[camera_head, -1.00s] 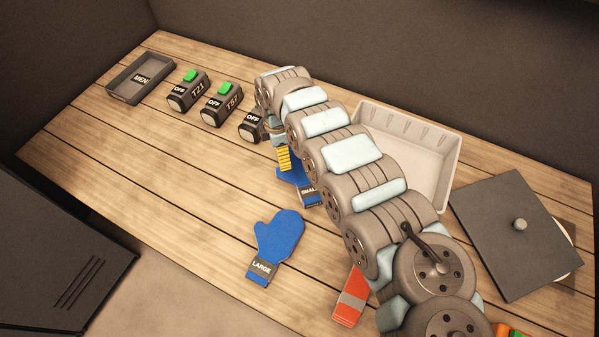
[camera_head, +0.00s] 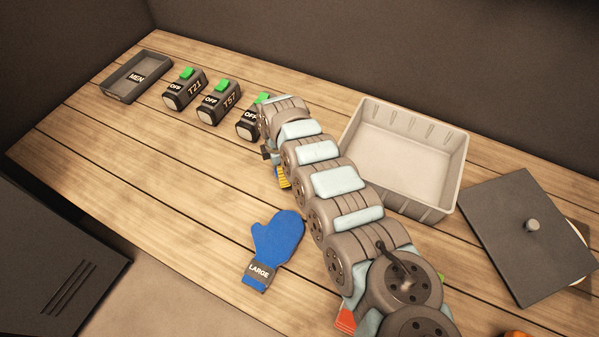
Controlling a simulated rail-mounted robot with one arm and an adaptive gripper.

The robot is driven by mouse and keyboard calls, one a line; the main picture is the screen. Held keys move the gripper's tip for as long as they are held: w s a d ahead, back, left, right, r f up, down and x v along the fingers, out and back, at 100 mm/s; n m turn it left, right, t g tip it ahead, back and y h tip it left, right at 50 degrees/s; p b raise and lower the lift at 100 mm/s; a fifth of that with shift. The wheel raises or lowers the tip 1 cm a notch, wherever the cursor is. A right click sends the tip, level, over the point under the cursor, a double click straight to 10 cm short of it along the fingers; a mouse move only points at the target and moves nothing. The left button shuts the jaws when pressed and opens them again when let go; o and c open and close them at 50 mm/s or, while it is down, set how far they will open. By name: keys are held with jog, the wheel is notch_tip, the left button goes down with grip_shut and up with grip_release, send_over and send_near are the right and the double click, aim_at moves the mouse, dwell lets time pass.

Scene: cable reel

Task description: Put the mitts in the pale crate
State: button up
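A blue mitt (camera_head: 277,240) marked LARGE lies flat on the wooden table, left of my arm. The pale crate (camera_head: 452,176) stands open at the back right, and the part of its inside that I see is empty. My gripper (camera_head: 284,180) is at the far end of my arm, above and behind the LARGE mitt. Only a yellow-striped part of it shows, so its fingers and anything between them are hidden. The mitt marked SMALL is not visible now. A red thing (camera_head: 345,321) shows partly beneath my arm; I cannot tell what it is.
A dark lidded thing (camera_head: 525,240) lies at the right. The table's left middle is clear.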

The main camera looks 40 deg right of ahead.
jog(key=shift+f+b, duration=0.7)
jog(key=shift+f, duration=0.85)
jog(key=c, duration=1.3)
jog(key=shift+w, duration=0.1)
jog(key=shift+r, duration=0.1)
notch_tip(320, 180, up, 4)
jog(key=p, duration=0.3)
jog(key=s+a+r+p, duration=0.2)
jog(key=s+r+p, duration=0.1)
jog(key=s+p, duration=0.1)
jog(key=s+a+r+p, duration=0.3)
jog(key=s+p, duration=0.1)
jog(key=p, duration=0.3)
jog(key=s+a+r+p, duration=0.2)
jog(key=s+r+p, duration=0.1)
jog(key=p, duration=0.2)
jog(key=shift+s+a, duration=0.2)
jog(key=shift+s, duration=0.2)
